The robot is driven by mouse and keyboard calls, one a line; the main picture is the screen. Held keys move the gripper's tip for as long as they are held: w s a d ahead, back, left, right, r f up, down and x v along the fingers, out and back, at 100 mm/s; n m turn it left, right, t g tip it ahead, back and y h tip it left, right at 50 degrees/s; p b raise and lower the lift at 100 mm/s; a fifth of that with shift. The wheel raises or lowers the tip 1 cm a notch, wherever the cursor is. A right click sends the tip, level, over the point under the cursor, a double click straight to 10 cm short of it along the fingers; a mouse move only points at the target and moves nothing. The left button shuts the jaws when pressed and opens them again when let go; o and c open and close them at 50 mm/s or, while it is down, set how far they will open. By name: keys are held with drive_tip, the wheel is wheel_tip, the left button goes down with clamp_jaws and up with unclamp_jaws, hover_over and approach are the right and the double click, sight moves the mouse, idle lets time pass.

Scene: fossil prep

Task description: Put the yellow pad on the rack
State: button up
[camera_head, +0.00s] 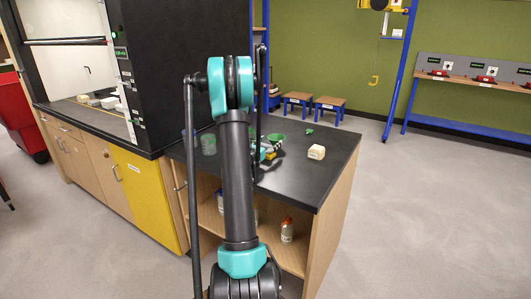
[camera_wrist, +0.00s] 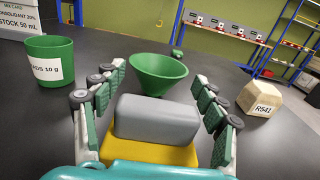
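The yellow pad (camera_wrist: 150,153) shows in the wrist view as a yellow block with a grey layer on it, between the fingers of my gripper (camera_wrist: 158,95). A finger stands on each side of it, apart, with thin dark gaps beside the grey part. Whether the lower yellow edges touch the fingers is unclear. In the head view the pad is a small yellow patch (camera_head: 271,155) on the black bench top, partly hidden by my arm and gripper (camera_head: 264,153). I cannot make out a rack in either view.
A green funnel (camera_wrist: 158,72) stands just beyond the fingers. A labelled green cup (camera_wrist: 50,62) is at left, and a pale labelled block (camera_wrist: 258,98) is at right. The black bench (camera_head: 325,172) is clear near its right edge. Bottles (camera_head: 287,232) stand on the shelf below.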

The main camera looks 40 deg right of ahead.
drive_tip(key=c, duration=1)
drive_tip(key=shift+r, duration=0.1)
drive_tip(key=shift+c, duration=0.5)
